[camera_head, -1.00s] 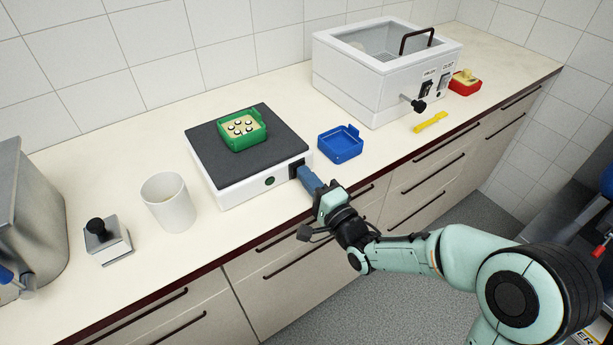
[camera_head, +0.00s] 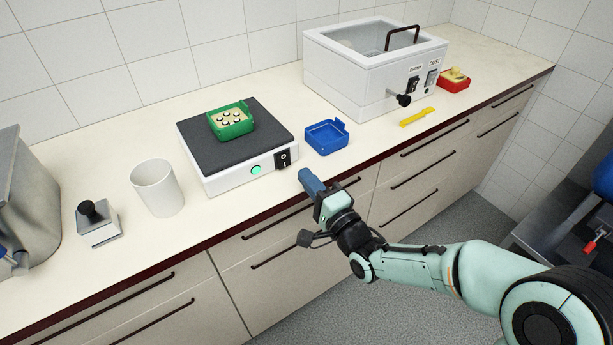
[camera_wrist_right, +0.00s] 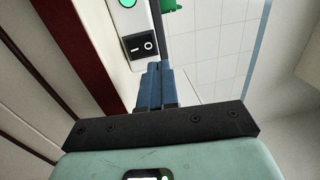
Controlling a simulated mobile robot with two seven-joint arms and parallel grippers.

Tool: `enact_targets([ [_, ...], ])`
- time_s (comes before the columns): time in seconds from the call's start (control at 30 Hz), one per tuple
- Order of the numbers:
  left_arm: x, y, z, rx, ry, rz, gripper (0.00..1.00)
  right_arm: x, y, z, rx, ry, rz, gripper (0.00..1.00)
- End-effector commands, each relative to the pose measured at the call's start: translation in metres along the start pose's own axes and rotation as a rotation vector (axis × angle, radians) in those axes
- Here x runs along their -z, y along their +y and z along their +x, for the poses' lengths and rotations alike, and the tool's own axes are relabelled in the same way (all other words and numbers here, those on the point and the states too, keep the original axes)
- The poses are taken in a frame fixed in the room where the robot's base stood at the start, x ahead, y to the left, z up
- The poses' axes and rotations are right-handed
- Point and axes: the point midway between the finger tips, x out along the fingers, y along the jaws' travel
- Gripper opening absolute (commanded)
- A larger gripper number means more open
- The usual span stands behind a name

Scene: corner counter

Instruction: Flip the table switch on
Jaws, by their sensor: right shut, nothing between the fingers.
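The table device (camera_head: 240,178) is a white box with a dark top plate on the counter. Its black rocker switch (camera_head: 283,158), marked 0 and I, is on the front face, and the round lamp (camera_head: 256,170) beside it glows green. The switch also shows in the right wrist view (camera_wrist_right: 139,46), just beyond the fingertips. My right gripper (camera_head: 306,174) has blue fingers, shut and empty, a short way in front of the switch and apart from it. The fingers also show in the right wrist view (camera_wrist_right: 155,85). My left gripper is not in view.
A green box (camera_head: 231,121) with small round items sits on the plate. A blue open box (camera_head: 326,138) stands to its right, a white mug (camera_head: 158,188) to its left. Further right are a white glass-topped machine (camera_head: 375,82), a yellow tool (camera_head: 417,117) and a red box (camera_head: 453,82).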

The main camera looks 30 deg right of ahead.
Motion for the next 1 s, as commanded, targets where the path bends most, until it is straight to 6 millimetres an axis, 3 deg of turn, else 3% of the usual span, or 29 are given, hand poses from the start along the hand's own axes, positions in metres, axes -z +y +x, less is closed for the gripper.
enact_targets([
  [0.2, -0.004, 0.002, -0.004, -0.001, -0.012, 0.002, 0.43, 0.001, -0.014, -0.048, 0.003, 0.001, -0.002, 0.0],
  [0.4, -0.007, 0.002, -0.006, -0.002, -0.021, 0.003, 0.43, 0.0, -0.019, -0.071, 0.001, 0.0, 0.0, 0.0],
  [1.0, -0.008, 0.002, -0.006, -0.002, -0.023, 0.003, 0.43, 0.0, -0.019, -0.076, 0.0, -0.001, 0.0, 0.0],
])
